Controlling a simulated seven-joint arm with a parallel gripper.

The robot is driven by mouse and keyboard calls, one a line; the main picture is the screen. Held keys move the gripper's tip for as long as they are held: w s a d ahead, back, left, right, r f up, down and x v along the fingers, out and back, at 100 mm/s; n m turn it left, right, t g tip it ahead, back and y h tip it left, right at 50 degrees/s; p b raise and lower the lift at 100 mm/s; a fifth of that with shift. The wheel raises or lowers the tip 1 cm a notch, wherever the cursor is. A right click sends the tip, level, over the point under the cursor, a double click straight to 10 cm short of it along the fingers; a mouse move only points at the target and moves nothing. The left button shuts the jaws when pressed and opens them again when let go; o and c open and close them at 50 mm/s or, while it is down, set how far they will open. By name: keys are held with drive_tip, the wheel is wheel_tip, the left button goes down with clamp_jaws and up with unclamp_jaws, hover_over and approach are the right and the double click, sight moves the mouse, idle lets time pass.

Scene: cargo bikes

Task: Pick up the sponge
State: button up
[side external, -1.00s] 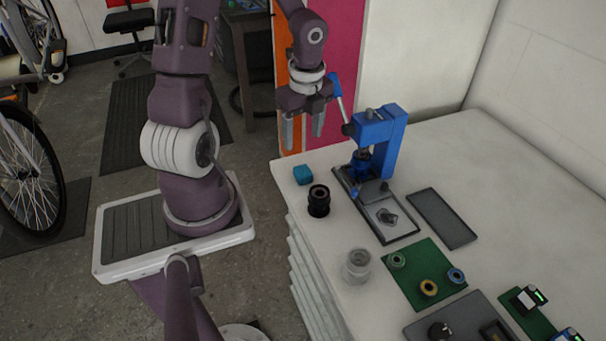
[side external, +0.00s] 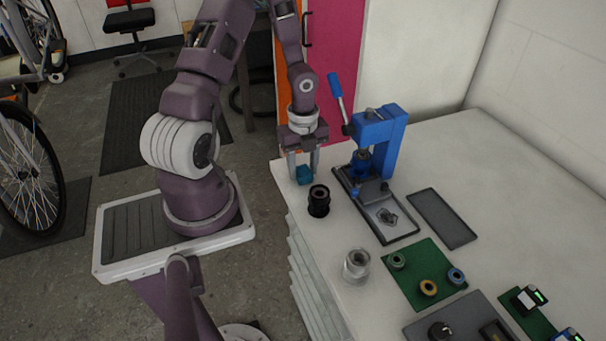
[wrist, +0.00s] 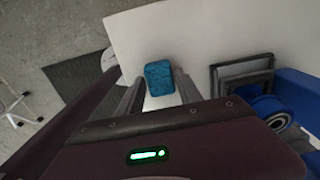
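The sponge (side external: 304,174) is a small blue block on the white table near its far left corner. It also shows in the wrist view (wrist: 159,78), just beyond the fingertips and roughly between their lines. My gripper (side external: 304,178) is open, pointing down, with one finger on each side of the sponge in the side view. I cannot tell whether either finger touches it.
A black cylinder (side external: 318,201) stands close in front of the sponge. A blue lever press (side external: 378,140) stands to the right, its handle raised. A clear jar (side external: 356,264) and a green mat (side external: 420,262) with rings lie nearer. The table's left edge is close.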

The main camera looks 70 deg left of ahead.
sight(303, 170)
clamp_jaws()
wheel_tip(303, 170, up, 10)
idle(0.3)
